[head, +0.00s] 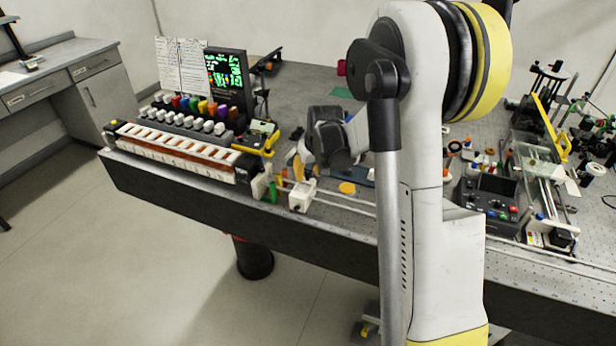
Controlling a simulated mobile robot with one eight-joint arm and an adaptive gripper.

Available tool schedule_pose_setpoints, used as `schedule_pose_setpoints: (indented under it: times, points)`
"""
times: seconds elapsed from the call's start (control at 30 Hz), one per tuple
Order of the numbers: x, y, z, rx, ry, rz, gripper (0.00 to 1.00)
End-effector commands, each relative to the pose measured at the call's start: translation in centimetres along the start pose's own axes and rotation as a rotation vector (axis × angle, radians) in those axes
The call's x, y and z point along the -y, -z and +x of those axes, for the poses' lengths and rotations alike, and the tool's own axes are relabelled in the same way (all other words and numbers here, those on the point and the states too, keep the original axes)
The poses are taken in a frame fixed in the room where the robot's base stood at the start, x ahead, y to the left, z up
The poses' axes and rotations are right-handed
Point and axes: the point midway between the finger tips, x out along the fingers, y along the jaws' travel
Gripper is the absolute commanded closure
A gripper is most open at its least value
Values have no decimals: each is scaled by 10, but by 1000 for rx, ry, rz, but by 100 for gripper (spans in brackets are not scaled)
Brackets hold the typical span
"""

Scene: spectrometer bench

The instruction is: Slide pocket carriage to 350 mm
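My gripper (330,142) is dark and hangs over the bench (290,90) behind its front edge, left of my upright white arm. Its fingers are small and partly hidden, so I cannot tell whether it is open or shut. A small white block (302,196) sits at the left end of a pale rail (344,204) along the bench's front edge. It may be the pocket carriage, but I cannot tell. My gripper appears above and behind this block, apart from it. No millimetre scale is readable. My arm hides the middle of the rail.
A long white rack (175,148) with orange-brown slots lies at the front left, with a dark screen (228,76) behind it. Another slide assembly with a yellow bar (550,127) and a control box (487,198) with coloured buttons stand at the right. The back of the bench is mostly clear.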

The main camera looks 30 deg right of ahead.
Motion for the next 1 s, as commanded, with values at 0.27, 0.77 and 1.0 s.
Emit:
schedule_pose_setpoints:
  times: [0.27, 0.77, 1.0]
  points:
    - [0, 0, 8, 0, 0, 0, 64]
    - [0, -1, 8, 1, 0, 0, 100]
    - [-4, -5, 6, 3, 0, 0, 100]
